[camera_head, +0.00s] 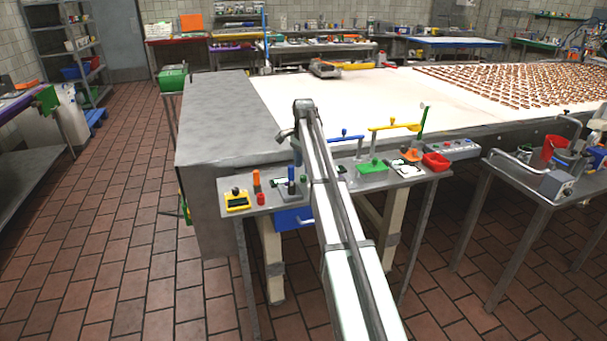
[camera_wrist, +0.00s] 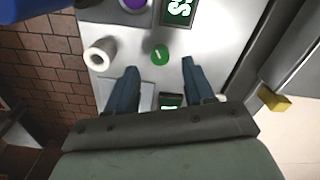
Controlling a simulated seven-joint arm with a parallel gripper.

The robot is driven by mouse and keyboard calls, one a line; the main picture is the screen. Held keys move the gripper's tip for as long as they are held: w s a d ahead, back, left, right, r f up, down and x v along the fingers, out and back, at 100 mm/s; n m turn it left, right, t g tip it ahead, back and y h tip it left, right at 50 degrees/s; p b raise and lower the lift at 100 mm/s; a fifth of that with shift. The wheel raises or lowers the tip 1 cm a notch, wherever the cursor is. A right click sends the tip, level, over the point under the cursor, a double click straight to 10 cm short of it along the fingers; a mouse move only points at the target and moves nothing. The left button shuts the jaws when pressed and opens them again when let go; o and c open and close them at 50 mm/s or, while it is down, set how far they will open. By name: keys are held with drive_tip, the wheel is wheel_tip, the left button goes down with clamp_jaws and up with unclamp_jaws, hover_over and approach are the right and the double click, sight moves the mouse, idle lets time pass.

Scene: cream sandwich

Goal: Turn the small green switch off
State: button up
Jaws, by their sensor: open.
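A small round green switch (camera_wrist: 159,55) with a pale mark lies on a light metal surface in the wrist view. I cannot tell from its mark whether it is on or off. My gripper (camera_wrist: 160,64) is open and empty, its two dark blue fingers spread to either side just below the switch in the picture. No contact with the switch shows. A second small dark piece with green (camera_wrist: 171,100) sits between the fingers, partly hidden by the gripper body. In the head view my arm covers the middle of the narrow bench (camera_head: 402,182), and I cannot make out the gripper there.
In the wrist view a white ring (camera_wrist: 100,54), a purple round part (camera_wrist: 134,3) and a green-lit display (camera_wrist: 179,10) lie close by.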

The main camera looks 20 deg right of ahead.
sight(304, 176)
drive_tip(key=shift+f, duration=1.95)
drive_tip(key=shift+c, duration=0.4)
clamp_jaws()
